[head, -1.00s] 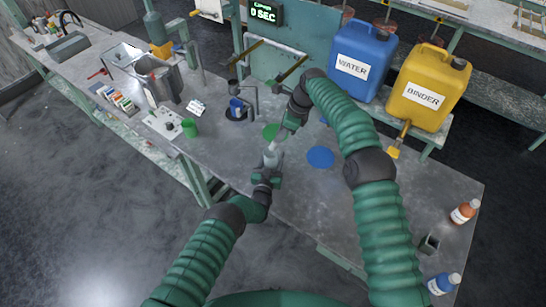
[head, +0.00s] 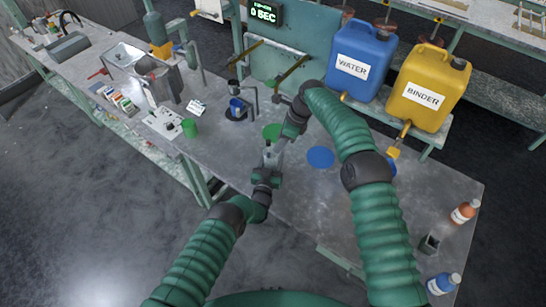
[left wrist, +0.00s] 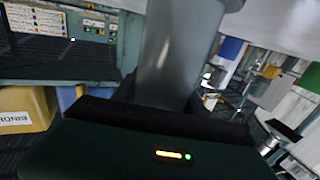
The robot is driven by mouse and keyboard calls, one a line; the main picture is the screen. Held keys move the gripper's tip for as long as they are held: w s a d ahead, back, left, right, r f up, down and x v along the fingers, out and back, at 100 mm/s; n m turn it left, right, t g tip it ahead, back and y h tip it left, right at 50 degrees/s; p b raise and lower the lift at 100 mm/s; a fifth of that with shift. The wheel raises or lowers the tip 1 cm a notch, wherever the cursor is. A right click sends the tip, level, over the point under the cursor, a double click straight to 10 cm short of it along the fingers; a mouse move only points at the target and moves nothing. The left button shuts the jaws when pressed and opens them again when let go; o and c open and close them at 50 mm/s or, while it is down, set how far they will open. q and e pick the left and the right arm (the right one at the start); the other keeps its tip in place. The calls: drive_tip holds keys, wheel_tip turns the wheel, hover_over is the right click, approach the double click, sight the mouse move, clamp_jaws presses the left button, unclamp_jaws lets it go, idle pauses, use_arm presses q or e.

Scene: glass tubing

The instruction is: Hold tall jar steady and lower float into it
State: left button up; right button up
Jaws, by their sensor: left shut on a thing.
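The tall jar (head: 269,156) is a pale, see-through cylinder, small in the head view. In the left wrist view it rises large and grey (left wrist: 172,50) from my left gripper. My left gripper (head: 267,168) is shut on the jar, near the table's front edge. My right gripper (head: 284,139) points down beside the jar's upper part, just to its right. Its fingertips are too small and dark to show whether they are open or shut. I cannot make out the float; it may be hidden at the right gripper.
A green disc (head: 271,131) and a blue disc (head: 320,157) lie on the grey table (head: 300,205). Water (head: 361,60) and binder (head: 429,88) jugs stand at the back right.

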drive_tip(key=w+v, duration=0.1)
drive_tip(key=v, duration=1.1)
drive_tip(key=shift+s, duration=0.4)
drive_tip(key=shift+d+f, duration=0.1)
use_arm(q)
drive_tip(key=o, duration=1.5)
drive_tip(key=shift+o, duration=0.2)
